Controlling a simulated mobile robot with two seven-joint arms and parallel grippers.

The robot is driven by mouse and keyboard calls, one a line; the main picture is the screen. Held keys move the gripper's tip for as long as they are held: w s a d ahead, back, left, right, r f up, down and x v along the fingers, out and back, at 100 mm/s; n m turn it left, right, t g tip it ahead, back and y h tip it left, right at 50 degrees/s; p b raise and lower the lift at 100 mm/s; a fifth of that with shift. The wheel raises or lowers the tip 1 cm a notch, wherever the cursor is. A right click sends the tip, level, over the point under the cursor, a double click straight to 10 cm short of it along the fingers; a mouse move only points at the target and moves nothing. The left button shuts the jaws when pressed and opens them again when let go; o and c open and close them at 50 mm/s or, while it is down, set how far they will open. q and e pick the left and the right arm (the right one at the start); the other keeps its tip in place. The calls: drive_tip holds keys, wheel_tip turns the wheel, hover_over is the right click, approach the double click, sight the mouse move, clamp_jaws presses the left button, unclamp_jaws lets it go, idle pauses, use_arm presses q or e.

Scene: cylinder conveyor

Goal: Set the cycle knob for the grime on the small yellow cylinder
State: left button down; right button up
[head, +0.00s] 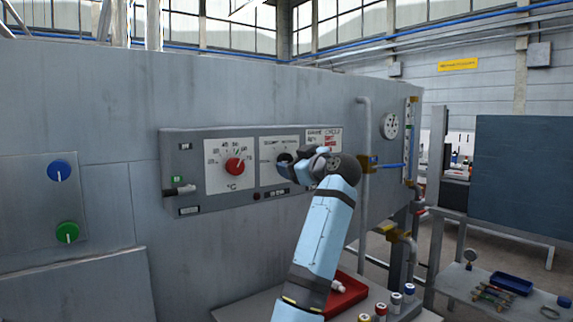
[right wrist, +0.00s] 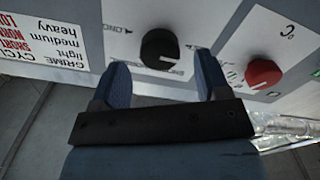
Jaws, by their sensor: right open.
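The black cycle knob (right wrist: 160,48) sits on a white dial plate in the right wrist view; which mark it points at is not clear. In the head view the knob (head: 284,158) is partly hidden by my right gripper (head: 288,168). That gripper is open, its two blue fingers (right wrist: 162,76) on either side of the knob's lower edge, with no clear grip on it. A grime and cycle card (head: 325,139) hangs right of the dial; it also shows in the right wrist view (right wrist: 45,55). Several small cylinders (head: 380,311) stand low; which is the yellow one is unclear. My left gripper is out of view.
A red temperature knob (head: 235,165) is left of the cycle dial, on the same panel. Blue (head: 60,170) and green (head: 67,232) knobs are far left. A grey pipe (head: 365,200) runs right of the panel. A red tray (head: 350,298) lies below.

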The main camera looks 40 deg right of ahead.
sight(287, 161)
drive_tip(key=shift+w, duration=1.2)
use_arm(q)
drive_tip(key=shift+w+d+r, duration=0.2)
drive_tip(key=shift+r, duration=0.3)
use_arm(e)
drive_tip(key=shift+w+d, duration=0.15)
drive_tip(key=shift+w, duration=0.25)
